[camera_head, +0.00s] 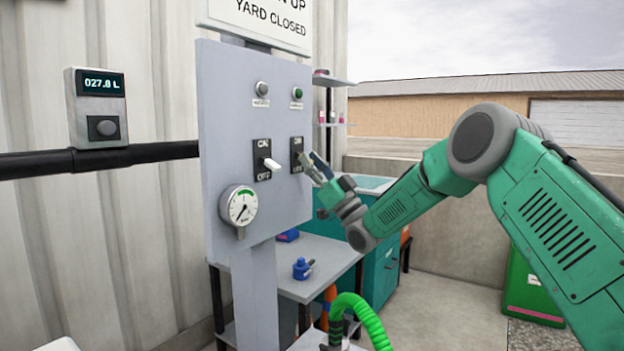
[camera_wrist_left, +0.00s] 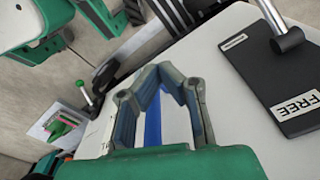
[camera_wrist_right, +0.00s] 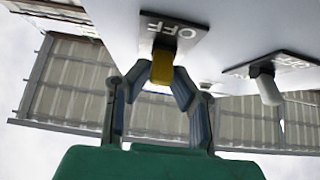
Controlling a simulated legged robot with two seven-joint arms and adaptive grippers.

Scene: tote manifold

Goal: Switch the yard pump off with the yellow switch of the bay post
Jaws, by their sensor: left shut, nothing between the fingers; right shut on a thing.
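The left plate has a white lever (camera_head: 272,164), which also shows in the right wrist view (camera_wrist_right: 268,88). The right plate (camera_head: 297,150) is partly covered by my right gripper (camera_head: 318,168). In the right wrist view the yellow switch (camera_wrist_right: 161,72) sits between the fingertips of my right gripper (camera_wrist_right: 160,84), which is shut on it beside the OFF label. My left gripper (camera_wrist_left: 160,75) is shut and empty.
A dial gauge (camera_head: 240,207) and two lamps, one grey (camera_head: 262,88) and one green (camera_head: 298,93), are on the panel. A meter (camera_head: 98,108) reading 027.8 L is on the wall. A bench (camera_head: 335,258) and green hose (camera_head: 365,312) lie below. A FREE plate (camera_wrist_left: 280,85) lies near my left gripper.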

